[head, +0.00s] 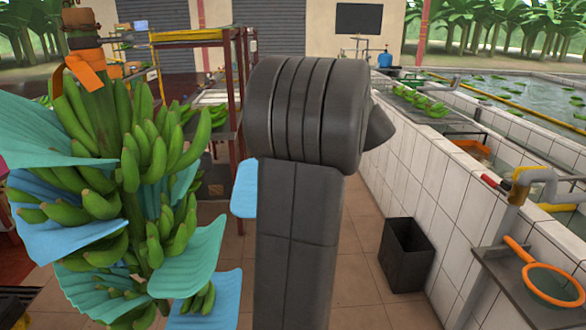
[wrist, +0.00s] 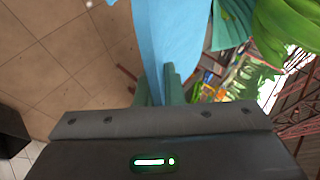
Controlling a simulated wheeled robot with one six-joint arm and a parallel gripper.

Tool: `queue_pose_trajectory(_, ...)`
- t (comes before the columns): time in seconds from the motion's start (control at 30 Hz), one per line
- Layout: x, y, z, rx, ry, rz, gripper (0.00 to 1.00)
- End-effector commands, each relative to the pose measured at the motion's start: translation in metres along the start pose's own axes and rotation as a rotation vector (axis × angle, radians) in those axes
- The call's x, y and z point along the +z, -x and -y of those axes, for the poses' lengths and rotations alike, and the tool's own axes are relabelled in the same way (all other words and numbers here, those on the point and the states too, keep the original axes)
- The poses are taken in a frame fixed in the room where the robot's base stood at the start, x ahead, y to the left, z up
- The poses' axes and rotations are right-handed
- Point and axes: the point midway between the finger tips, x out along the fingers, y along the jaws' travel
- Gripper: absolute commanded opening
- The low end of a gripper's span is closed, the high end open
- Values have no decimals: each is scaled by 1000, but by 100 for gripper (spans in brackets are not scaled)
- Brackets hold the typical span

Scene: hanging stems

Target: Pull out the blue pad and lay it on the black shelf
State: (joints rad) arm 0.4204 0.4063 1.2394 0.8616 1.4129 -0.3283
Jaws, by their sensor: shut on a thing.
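My gripper (wrist: 156,88) is shut on a blue pad (wrist: 168,35), which stretches away from the fingertips to the top of the wrist view. In the head view a small part of a blue pad (head: 244,188) shows left of my arm, with a gap between it and the banana bunch (head: 130,150). My gripper is hidden behind my arm there. The bunch hangs at left with other blue pads (head: 68,240) and teal pads (head: 195,262) between its hands. A dark shelf (head: 498,268) juts from the tiled wall at right and bears an orange-rimmed net.
A black bin (head: 407,255) stands on the floor by the white tiled wall (head: 440,190). A red-posted rack (head: 241,85) stands behind. The orange-rimmed net (head: 553,285) and a yellow pipe (head: 537,175) are at right.

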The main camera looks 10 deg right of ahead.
Motion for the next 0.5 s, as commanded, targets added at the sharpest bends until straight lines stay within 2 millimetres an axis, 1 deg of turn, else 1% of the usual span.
queue_pose_trajectory(0.1,-4,10,-9,1,-2,-1,0)
queue_pose_trajectory(0.5,-15,37,-38,0,-3,0,0)
